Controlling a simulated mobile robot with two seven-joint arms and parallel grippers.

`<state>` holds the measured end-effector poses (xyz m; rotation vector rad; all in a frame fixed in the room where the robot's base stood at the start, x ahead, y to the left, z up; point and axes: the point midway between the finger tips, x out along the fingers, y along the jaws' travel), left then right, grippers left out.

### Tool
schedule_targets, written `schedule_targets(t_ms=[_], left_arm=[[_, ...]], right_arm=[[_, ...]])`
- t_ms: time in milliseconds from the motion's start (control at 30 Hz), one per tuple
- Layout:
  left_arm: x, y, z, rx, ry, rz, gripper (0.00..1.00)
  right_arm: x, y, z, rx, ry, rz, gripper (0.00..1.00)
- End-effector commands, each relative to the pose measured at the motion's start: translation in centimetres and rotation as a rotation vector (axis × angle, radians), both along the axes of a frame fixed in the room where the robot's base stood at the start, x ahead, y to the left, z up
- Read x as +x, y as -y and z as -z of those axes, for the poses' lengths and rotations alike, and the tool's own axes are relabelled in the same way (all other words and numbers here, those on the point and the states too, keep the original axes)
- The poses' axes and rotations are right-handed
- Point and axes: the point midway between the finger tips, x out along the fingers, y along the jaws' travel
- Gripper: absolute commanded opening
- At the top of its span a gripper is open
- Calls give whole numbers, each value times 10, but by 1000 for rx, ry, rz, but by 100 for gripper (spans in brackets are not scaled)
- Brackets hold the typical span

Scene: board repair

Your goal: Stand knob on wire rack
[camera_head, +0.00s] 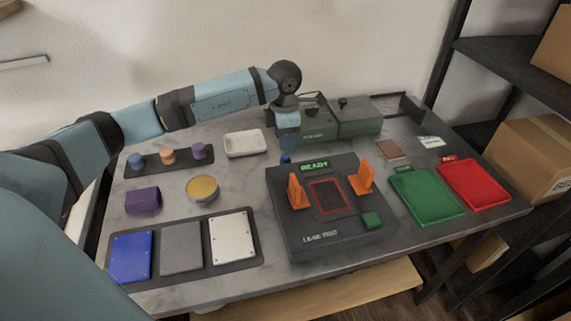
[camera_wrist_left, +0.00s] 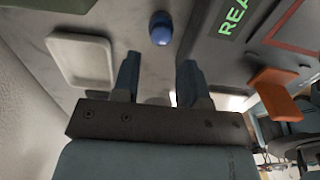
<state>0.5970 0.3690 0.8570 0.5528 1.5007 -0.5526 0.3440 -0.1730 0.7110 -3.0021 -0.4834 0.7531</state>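My left gripper (camera_head: 287,146) hangs over the grey table, between the white tray and the black test station. In the left wrist view its two fingers (camera_wrist_left: 158,72) are apart with nothing between them. A small blue knob-like piece (camera_wrist_left: 161,28) lies on the table beyond the fingertips, roughly in line with the gap. In the head view it shows as a dark blue spot (camera_head: 286,157) just below the gripper, partly hidden. I cannot make out a wire rack for certain; a thin black frame (camera_head: 414,108) stands at the table's back right. My right gripper is out of view.
A white tray (camera_head: 244,144) is left of the gripper. The black test station (camera_head: 310,237) with orange clamps (camera_head: 363,178) is close in front. A green machine (camera_head: 352,118) stands behind. Blue, orange and purple knobs (camera_head: 168,156) stand on a dark strip at left.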

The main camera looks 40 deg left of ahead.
Motion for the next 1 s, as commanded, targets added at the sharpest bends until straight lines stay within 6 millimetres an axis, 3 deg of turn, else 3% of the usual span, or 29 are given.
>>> schedule_targets(t_ms=[100, 367, 667, 900, 933, 1000], left_arm=[[0, 0, 19, -1, -1, -1, 40], [0, 1, 34, -1, 0, 0, 40], [0, 3, 77, -2, -1, 0, 40], [1, 3, 80, -1, 2, 0, 40], [1, 2, 80, -1, 2, 0, 38], [1, 2, 80, -1, 2, 0, 21]], right_arm=[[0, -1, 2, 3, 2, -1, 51], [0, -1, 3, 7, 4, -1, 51], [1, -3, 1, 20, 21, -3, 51], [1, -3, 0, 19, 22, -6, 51], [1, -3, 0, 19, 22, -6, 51], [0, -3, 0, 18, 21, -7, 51]])
